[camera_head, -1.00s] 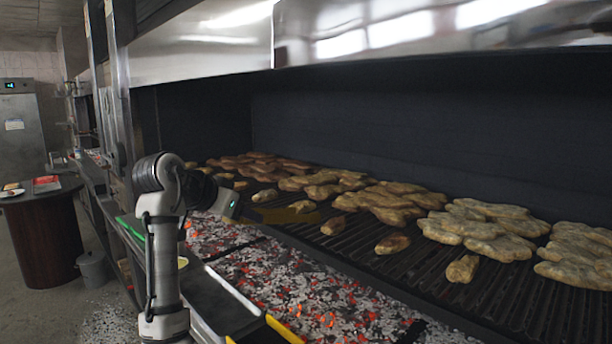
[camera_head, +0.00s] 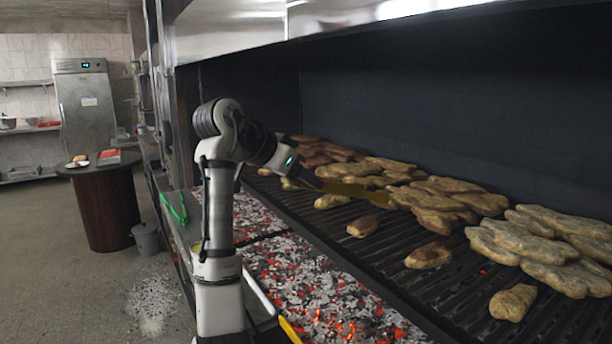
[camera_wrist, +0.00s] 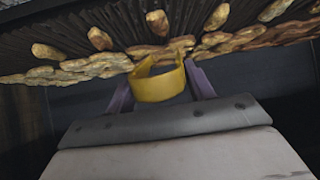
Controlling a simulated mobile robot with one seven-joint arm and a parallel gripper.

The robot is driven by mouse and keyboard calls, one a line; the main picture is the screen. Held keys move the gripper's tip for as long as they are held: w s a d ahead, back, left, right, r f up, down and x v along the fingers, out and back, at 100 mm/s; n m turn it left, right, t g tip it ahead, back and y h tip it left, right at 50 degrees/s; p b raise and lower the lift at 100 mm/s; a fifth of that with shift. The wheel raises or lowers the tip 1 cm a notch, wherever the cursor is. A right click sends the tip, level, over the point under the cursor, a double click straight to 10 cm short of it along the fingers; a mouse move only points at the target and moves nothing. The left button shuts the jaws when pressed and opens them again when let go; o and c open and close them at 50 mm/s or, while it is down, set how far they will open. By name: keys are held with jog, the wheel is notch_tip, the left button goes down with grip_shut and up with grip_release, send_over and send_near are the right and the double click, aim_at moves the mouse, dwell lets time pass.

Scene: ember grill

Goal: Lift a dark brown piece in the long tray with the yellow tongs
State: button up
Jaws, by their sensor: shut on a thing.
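My gripper (camera_head: 306,176) is shut on the yellow tongs (camera_head: 358,191), which reach out to the right over the grill. In the wrist view the bent yellow band of the tongs (camera_wrist: 160,84) sits between my two purple fingers. The tongs' far tips lie close to the pale brown pieces (camera_head: 432,200); I cannot tell whether they touch one, and no piece is clearly held. Darker brown pieces (camera_head: 322,148) lie at the far end of the grill, behind my gripper. The long tray cannot be made out with certainty.
The black grill grate (camera_head: 400,285) carries several more pieces, singly in front and heaped behind. Glowing coals (camera_head: 310,285) lie below its front edge. Green tongs (camera_head: 174,208) lie at the left. A round table (camera_head: 103,205) and a grey bin (camera_head: 146,238) stand beyond free floor.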

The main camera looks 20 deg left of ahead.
notch_tip(320, 180, down, 9)
jog(key=b, duration=0.7)
jog(key=shift+r, duration=0.2)
jog(key=shift+o, duration=0.2)
grip_shut()
